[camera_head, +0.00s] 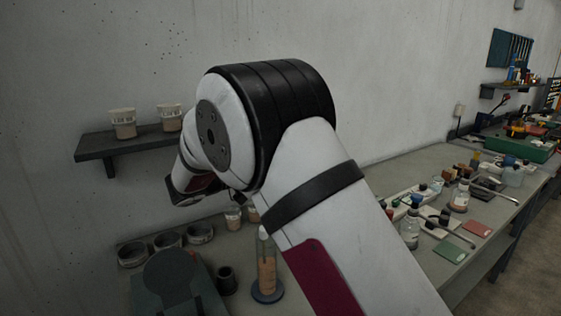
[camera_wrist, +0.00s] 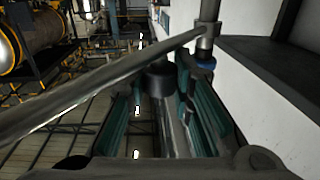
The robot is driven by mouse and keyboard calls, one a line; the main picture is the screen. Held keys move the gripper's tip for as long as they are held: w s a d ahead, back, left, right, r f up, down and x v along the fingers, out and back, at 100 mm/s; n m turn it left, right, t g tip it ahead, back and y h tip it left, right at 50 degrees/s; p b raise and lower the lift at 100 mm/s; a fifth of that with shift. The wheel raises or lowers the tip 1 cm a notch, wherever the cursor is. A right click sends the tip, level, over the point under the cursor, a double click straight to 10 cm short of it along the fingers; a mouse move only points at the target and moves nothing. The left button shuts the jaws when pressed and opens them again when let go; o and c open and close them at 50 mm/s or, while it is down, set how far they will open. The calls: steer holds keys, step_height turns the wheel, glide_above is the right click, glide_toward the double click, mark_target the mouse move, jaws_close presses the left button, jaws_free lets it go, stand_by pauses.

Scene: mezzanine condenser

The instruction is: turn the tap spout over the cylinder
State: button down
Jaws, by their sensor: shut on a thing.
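The cylinder (camera_head: 266,262) is a tall clear vessel with tan contents on a round blue base. It stands upright on the bench in the head view, below my arm. The tap spout (camera_wrist: 105,85) is a long grey metal tube crossing the wrist view diagonally to an upright post (camera_wrist: 207,25) with a collar. My gripper (camera_wrist: 160,125), with teal finger pads, is shut on a dark-ended grey piece between the pads, apparently part of the spout; how it joins the tube is unclear. In the head view my arm hides the spout and the gripper's fingertips.
A wall shelf (camera_head: 130,140) with two labelled cups is at the left. Several round dishes (camera_head: 167,241) and a dark small cup (camera_head: 226,280) stand near the cylinder. Bottles (camera_head: 410,228) and trays crowd the bench at the right. The wall is close behind.

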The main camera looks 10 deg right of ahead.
steer(key=shift+d+r, duration=0.1)
steer(key=shift+r, duration=0.05)
steer(key=c, duration=1.4)
jaws_free()
steer(key=shift+o, duration=0.2)
steer(key=v, duration=1.2)
